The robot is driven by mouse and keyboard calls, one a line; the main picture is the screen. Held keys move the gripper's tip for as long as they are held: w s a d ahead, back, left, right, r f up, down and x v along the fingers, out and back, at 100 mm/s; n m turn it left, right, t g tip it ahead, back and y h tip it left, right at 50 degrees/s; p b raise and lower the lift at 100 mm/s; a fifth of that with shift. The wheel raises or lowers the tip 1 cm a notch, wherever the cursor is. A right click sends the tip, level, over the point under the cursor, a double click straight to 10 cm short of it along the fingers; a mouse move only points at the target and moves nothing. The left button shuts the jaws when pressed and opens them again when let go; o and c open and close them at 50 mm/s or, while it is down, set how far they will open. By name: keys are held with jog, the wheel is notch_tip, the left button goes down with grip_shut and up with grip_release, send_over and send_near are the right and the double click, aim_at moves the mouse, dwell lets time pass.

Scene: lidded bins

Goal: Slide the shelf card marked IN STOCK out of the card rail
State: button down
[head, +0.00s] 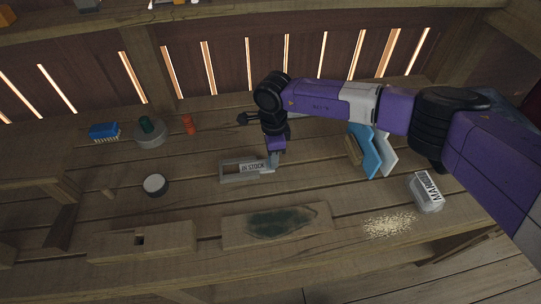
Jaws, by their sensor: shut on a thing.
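The white card marked IN STOCK (253,168) lies along the grey card rail (227,171) near the middle of the bench, its lettering facing up. The card shows at the right part of the rail, and the rail's left part looks empty. My gripper (274,160) points down at the right end of the card and is shut on it. The fingertips are small in the head view and partly cover that end, so I cannot tell how much of the card is still inside the rail.
A board with a dark green patch (280,223) lies in front of the rail. A round dark tin with a pale top (155,185) stands left. Blue and white upright panels (370,150), a container with a lettered card (426,192) and scattered grains (389,225) are right.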

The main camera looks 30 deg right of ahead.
jog(key=shift+d, duration=0.1)
dwell(0.3)
jog(key=shift+s+d+p, duration=0.15)
jog(key=shift+s+d, duration=0.1)
jog(key=shift+d, duration=0.5)
jog(key=shift+s+d+p, duration=0.2)
jog(key=shift+s+d, duration=0.05)
jog(key=shift+d, duration=0.55)
jog(key=shift+s+d+p, duration=0.15)
jog(key=shift+s+d, duration=0.1)
jog(key=shift+d, duration=0.5)
jog(key=shift+d, duration=0.15)
jog(key=shift+s+d, duration=0.35)
jog(key=shift+d, duration=0.5)
jog(key=shift+r, duration=0.1)
jog(key=shift+r+p, duration=2.5)
jog(key=shift+r, duration=0.45)
